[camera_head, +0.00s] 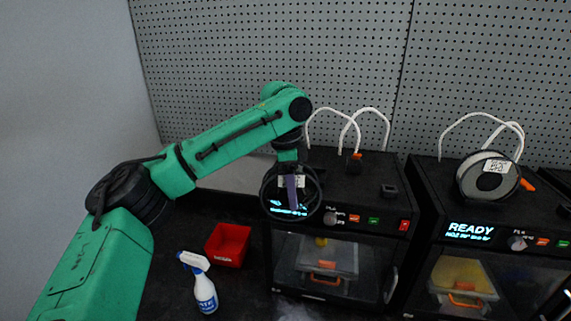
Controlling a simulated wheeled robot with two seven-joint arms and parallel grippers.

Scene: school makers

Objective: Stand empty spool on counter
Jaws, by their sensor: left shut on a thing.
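My left gripper (288,172) reaches in from the left and is shut on a dark round spool (266,186). The spool carries a pale label and is held up in front of the left printer's (345,252) front panel, partly covering its display. The gripper's fingers are largely hidden against the spool. The dark counter (175,240) runs below, left of the printers. My right gripper is not in view.
A red bin (228,245) and a white spray bottle (204,284) stand on the counter left of the printer. A second printer (470,234), reading READY, carries another spool (487,177). White tubes arch above both printers. A pegboard wall (300,60) stands behind.

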